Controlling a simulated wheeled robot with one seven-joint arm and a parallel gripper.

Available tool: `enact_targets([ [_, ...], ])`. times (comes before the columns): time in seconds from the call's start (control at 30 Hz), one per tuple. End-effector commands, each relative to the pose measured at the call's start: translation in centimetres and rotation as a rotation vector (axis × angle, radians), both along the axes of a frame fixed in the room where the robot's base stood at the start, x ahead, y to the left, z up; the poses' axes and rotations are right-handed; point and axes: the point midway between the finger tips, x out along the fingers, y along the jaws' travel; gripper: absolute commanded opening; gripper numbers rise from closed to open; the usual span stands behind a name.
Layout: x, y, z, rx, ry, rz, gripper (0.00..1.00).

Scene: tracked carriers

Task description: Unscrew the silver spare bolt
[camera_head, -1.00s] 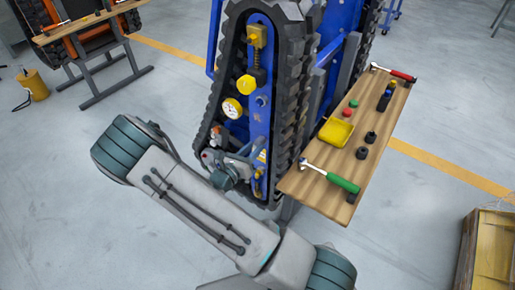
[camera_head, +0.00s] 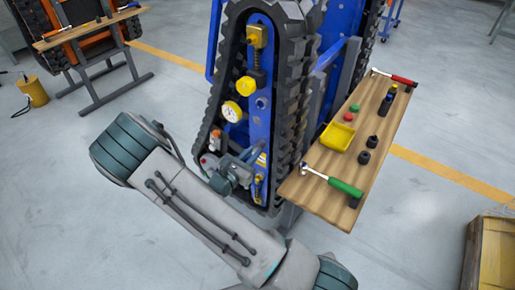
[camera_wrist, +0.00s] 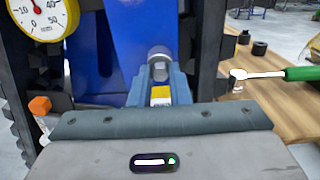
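In the wrist view a silver bolt (camera_wrist: 159,54) with a round end stands straight ahead, in front of the blue carrier plate (camera_wrist: 120,30). The two blue-grey fingers of my gripper (camera_wrist: 160,74) converge on it, one on each side, with their tips close against it. They look closed on the bolt. A yellow patch (camera_wrist: 160,95) shows between the fingers. In the head view my gripper (camera_head: 240,165) is at the lower part of the blue plate (camera_head: 262,120), inside the black track (camera_head: 290,110). The bolt cannot be made out there.
A round gauge (camera_head: 231,111) and yellow fittings (camera_head: 245,85) sit on the plate above my gripper. An orange cap (camera_wrist: 40,105) is left of it. A wooden bench (camera_head: 325,195) with a green-handled tool (camera_head: 345,187) and a yellow tray (camera_head: 337,136) stands close at right.

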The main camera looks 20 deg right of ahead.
Motion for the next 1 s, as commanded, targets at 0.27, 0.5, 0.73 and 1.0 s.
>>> enact_targets([
  [0.27, 0.01, 0.0, 0.56, -0.08, 0.11, 0.001, 0.0],
  [0.5, 0.0, -0.03, 0.54, -0.265, 0.365, 0.001, 0.0],
  [0.73, -0.01, 0.0, 0.37, -0.428, 0.59, 0.001, 0.0],
  [1.0, 0.03, 0.04, -0.02, -0.502, 0.692, 0.001, 0.0],
])
